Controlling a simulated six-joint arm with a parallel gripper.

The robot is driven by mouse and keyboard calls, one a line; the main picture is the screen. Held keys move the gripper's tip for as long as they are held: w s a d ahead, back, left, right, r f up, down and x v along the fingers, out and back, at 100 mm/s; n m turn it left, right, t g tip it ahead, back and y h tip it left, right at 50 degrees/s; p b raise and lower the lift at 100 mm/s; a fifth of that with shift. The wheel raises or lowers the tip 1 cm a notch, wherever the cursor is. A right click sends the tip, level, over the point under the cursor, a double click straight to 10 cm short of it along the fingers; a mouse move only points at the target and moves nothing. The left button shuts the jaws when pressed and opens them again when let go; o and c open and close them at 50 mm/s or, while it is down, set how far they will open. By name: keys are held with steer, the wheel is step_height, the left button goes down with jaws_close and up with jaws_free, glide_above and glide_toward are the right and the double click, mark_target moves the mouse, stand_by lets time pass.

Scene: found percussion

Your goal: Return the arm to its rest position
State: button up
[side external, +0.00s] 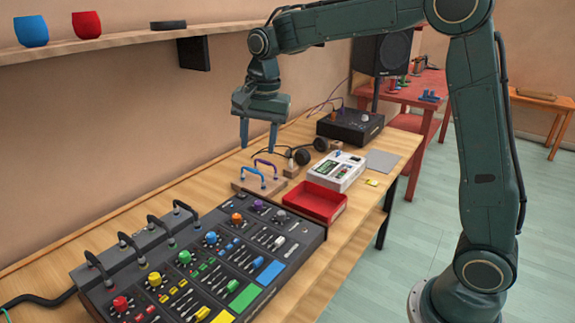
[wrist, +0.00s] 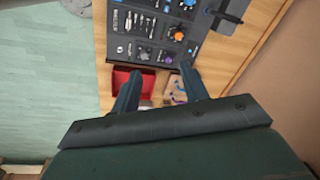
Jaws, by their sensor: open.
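My gripper (side external: 258,137) is open and empty in the side external view. It points down in the air above the wooden bench, above and behind a small wooden board with blue and purple handles (side external: 262,172). In the wrist view my gripper (wrist: 158,82) shows two dark fingers spread apart with nothing held between them. My arm reaches from its base at the right, over the bench, to the left.
A mixer console (side external: 215,262) with coloured knobs fills the front of the bench (side external: 330,275). A red tray (side external: 313,203), a white device (side external: 337,170), headphones (side external: 305,152) and a black box (side external: 350,126) stand beyond. A wall shelf (side external: 120,41) holds cups. A speaker (side external: 381,52) stands behind.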

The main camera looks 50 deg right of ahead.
steer(key=s+r+n+t, duration=0.1)
steer(key=s+r+n, duration=0.15)
steer(key=s, duration=0.55)
steer(key=s+r+n+t, duration=0.1)
steer(key=s+r+n, duration=0.1)
steer(key=s+n, duration=0.35)
steer(key=s+f+n+t, duration=0.1)
steer(key=s+n, duration=0.1)
steer(key=s, duration=0.5)
steer(key=s+f+n, duration=0.2)
steer(key=s, duration=0.6)
steer(key=shift+a+f+n+t, duration=0.3)
steer(key=shift+t, duration=0.1)
